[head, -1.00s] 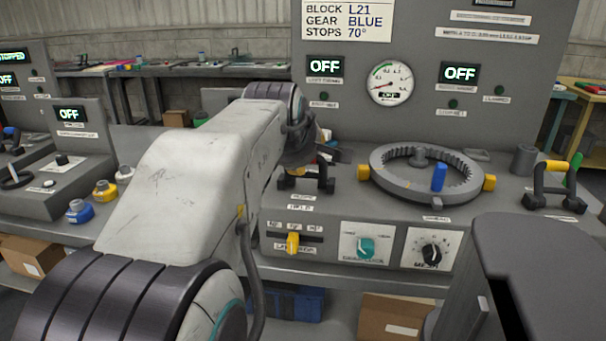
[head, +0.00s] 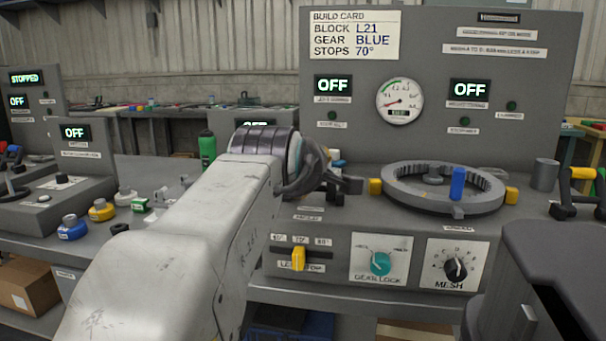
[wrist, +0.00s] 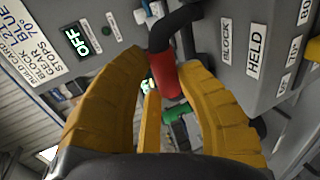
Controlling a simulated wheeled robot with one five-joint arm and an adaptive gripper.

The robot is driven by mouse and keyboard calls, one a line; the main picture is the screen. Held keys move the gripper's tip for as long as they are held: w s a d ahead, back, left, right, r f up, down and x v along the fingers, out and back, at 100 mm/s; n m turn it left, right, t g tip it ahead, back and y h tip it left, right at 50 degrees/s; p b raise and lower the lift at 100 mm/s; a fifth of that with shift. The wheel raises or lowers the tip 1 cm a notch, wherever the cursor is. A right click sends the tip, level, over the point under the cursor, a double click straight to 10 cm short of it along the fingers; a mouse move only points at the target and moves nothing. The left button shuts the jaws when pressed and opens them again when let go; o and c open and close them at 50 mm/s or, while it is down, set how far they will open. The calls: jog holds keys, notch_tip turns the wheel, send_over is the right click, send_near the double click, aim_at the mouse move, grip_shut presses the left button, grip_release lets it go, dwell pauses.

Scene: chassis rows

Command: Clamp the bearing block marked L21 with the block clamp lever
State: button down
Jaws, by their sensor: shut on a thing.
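In the wrist view, my gripper (wrist: 162,110) has its yellow fingers around the red grip (wrist: 166,76) of a bent black lever (wrist: 176,30), shut on it. This appears to be the block clamp lever. A label reading BLOCK and HELD (wrist: 256,50) is on the grey panel to its right. In the head view my arm covers most of the gripper and the lever, left of the ring gear fixture (head: 440,190). The build card (head: 355,35) reads block L21, gear blue, stops 70°. I cannot make out the block marked L21.
The grey console carries a yellow slider (head: 298,259), a teal gear lock knob (head: 380,263) and a black mesh knob (head: 456,269). A blue peg (head: 458,184) stands at the ring. Blue (head: 72,227) and yellow (head: 101,210) parts sit on the left bench. Displays read OFF.

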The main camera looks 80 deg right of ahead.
jog(key=shift+f, duration=0.25)
jog(key=c, duration=0.8)
grip_release()
jog(key=shift+c, duration=0.2)
jog(key=shift+r, duration=0.1)
jog(key=shift+a+r, duration=0.15)
jog(key=shift+a, duration=0.1)
jog(key=v, duration=1.1)
jog(key=shift+a, duration=0.25)
jog(key=shift+w, duration=0.1)
